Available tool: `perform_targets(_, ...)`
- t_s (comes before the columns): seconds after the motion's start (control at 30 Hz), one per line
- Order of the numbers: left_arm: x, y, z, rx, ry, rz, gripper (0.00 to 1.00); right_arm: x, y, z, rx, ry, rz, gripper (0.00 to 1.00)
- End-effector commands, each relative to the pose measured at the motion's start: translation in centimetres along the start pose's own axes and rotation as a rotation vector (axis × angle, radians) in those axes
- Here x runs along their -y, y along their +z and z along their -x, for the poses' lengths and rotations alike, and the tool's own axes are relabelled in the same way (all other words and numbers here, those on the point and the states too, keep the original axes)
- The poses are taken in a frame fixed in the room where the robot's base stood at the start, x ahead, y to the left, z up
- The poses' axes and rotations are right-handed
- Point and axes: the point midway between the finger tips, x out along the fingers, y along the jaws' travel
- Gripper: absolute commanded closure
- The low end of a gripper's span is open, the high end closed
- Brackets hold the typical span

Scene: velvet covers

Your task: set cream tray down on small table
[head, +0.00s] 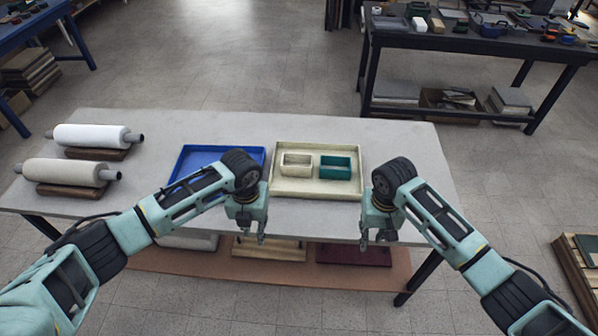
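The cream tray (318,188) lies flat on the grey-topped table (395,150), near the middle. Inside it a small cream box (296,160) and a small teal box (336,161) stand side by side. My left gripper (251,231) hangs in front of the tray's left side, and my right gripper (376,239) hangs in front of its right side. Both look open and empty, with their fingers apart, and neither touches the tray. I cannot tell which table is the small table.
A blue tray (205,154) lies left of the cream tray, partly hidden by my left arm. A white roll (92,136) and a beige roll (66,172) rest at the left. A cluttered dark table (480,45) stands at the back right. Open floor lies between the tables.

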Motion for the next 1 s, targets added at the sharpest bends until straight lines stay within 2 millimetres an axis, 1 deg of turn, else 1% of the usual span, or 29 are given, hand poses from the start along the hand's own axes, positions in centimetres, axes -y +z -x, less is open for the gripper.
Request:
perform_targets(0.17, 0.0, 0.0, 0.0, 0.000, 0.000, 0.000, 0.77, 0.0, -0.4, 2.9, -0.008, -0.002, 0.001, 0.77)
perform_targets(0.4, 0.0, 0.0, 0.0, 0.000, 0.000, 0.000, 0.77, 0.0, -0.7, 8.1, -0.008, -0.002, 0.000, 0.77)
perform_targets(0.53, 0.0, 0.0, 0.0, 0.000, 0.000, 0.000, 0.77, 0.0, -0.8, 10.2, -0.008, -0.001, 0.000, 0.77)
perform_targets(0.7, 0.0, 0.0, 0.0, 0.000, 0.000, 0.000, 0.77, 0.0, -0.8, 11.6, -0.005, -0.001, 0.000, 0.77)
perform_targets(1.0, 0.0, 0.0, 0.0, 0.000, 0.000, 0.000, 0.77, 0.0, -0.8, 11.9, -0.004, 0.000, 0.000, 0.77)
